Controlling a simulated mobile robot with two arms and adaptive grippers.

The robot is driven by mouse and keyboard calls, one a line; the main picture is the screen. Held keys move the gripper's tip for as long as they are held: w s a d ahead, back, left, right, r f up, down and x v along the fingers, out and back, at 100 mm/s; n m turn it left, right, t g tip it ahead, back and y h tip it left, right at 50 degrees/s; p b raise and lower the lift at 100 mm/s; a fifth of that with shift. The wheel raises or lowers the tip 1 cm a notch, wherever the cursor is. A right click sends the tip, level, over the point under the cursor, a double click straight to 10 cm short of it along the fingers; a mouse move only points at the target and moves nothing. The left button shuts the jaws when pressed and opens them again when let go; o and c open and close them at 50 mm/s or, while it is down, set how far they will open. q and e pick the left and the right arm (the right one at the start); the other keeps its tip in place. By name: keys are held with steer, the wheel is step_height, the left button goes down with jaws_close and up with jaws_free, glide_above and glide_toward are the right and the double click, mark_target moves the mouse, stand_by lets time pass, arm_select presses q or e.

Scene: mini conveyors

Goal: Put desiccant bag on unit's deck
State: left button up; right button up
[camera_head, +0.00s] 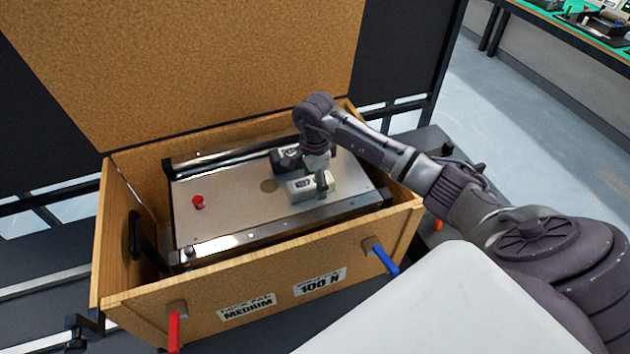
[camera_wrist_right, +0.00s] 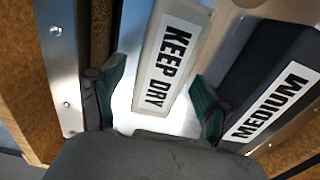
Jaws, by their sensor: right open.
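The desiccant bag, a pale block labelled "KEEP DRY" (camera_head: 299,188), lies on the right part of the unit's metal deck (camera_head: 228,215) inside the wooden crate. My right gripper (camera_head: 320,182) is down over the bag's right end. In the right wrist view the bag (camera_wrist_right: 168,62) lies between the two spread fingers of my gripper (camera_wrist_right: 158,95). A gap shows on each side, wider toward the right finger. The gripper is open and not closed on the bag. My left gripper is out of view.
A dark block labelled "MEDIUM" (camera_wrist_right: 268,95) sits beside the bag, close to the right finger. A red button (camera_head: 198,202) stands on the deck's left part. The crate (camera_head: 227,282) has walls around the unit and a raised lid (camera_head: 190,65) behind.

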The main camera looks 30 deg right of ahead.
step_height(320, 180, up, 12)
steer(key=b, duration=0.3)
steer(key=shift+f, duration=0.25)
